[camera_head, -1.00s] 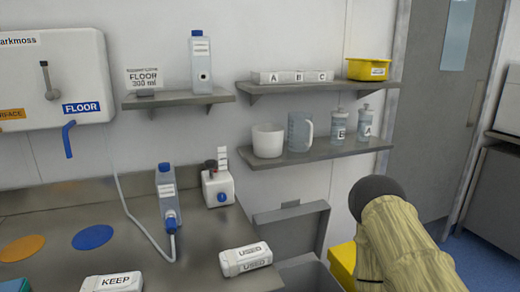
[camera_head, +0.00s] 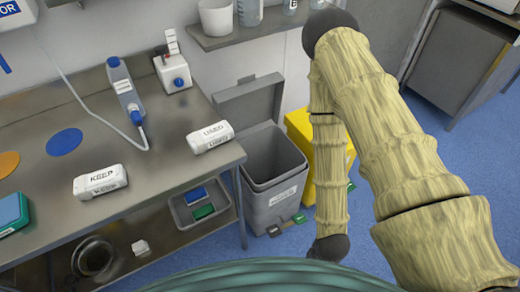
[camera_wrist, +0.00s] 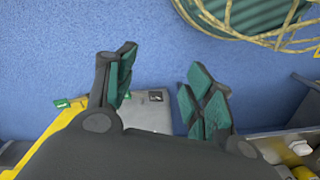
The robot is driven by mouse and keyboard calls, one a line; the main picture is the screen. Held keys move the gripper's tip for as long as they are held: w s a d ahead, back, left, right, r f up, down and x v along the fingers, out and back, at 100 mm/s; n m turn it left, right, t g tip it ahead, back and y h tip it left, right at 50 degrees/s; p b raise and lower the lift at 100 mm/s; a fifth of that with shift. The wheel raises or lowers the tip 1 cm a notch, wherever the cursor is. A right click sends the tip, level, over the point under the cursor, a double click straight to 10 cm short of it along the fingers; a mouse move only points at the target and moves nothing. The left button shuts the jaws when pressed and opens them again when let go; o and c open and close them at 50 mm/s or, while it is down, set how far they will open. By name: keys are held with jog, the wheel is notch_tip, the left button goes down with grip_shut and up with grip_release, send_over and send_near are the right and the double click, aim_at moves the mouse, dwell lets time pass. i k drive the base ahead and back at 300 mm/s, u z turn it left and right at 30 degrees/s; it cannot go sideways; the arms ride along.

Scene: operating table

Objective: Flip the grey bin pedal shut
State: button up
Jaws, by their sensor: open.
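The grey bin (camera_head: 275,165) stands on the blue floor at the right end of the table, its lid (camera_head: 247,100) raised at the back. Small pedal-like pieces show at its foot, a grey one (camera_head: 273,231) and a darker green one (camera_head: 299,218); I cannot tell their exact position. In the wrist view my gripper (camera_wrist: 162,62) is open and empty, with green-padded fingers apart above the floor. A grey surface (camera_wrist: 150,115), probably the grey bin, shows between and beyond the fingers. In the head view my gripper is not clearly visible.
A yellow bin (camera_head: 300,122) stands right of the grey bin, partly behind my arm, with a green pedal (camera_head: 350,186). The steel table (camera_head: 150,165) bears KEEP (camera_head: 100,181) and USED (camera_head: 210,137) boxes. A tray (camera_head: 185,218) sits beneath. Blue floor (camera_head: 470,160) is open at right.

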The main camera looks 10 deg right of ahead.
aim_at(274, 232)
jog(key=z, duration=0.5)
jog(key=k, duration=1.15)
jog(key=z, duration=0.1)
jog(key=i, duration=0.6)
jog(key=u, duration=0.6)
